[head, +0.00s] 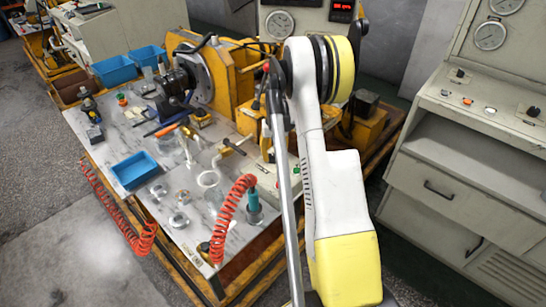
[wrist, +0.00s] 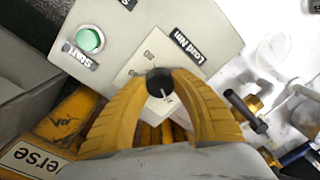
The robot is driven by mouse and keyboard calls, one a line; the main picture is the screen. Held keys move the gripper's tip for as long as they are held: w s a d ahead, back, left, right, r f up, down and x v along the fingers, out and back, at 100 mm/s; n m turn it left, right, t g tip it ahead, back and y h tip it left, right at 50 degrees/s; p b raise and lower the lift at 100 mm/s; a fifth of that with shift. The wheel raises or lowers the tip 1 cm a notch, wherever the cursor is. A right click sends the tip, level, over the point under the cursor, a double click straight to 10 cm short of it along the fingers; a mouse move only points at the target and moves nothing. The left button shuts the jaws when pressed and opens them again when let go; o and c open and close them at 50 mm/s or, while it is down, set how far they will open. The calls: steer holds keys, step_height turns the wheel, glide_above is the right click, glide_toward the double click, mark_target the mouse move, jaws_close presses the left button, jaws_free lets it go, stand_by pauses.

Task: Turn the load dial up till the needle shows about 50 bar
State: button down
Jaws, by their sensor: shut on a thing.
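The load dial (wrist: 160,84) is a small dark round knob with a light pointer mark, on a pale panel below a label reading "Load Nm". My gripper (wrist: 160,82) is shut on it, with one yellow finger on each side. In the head view my arm hides the gripper and the dial. A round white gauge (head: 279,23) shows on the back panel in the head view; its needle is too small to read. I cannot tell from the frames whether it is the gauge for this dial.
A green start button (wrist: 90,40) sits on the same panel, left of the dial. Metal fittings (wrist: 250,110) are close on the right. The workbench (head: 120,215) carries blue bins, loose parts and a red coiled hose (head: 228,215). A grey console (head: 470,130) stands right.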

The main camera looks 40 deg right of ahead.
mark_target(275, 156)
steer(key=shift+m, duration=0.4)
steer(key=c, duration=1)
jaws_free()
step_height(275, 156, up, 12)
steer(key=shift+s+d, duration=0.2)
steer(key=shift+d, duration=0.1)
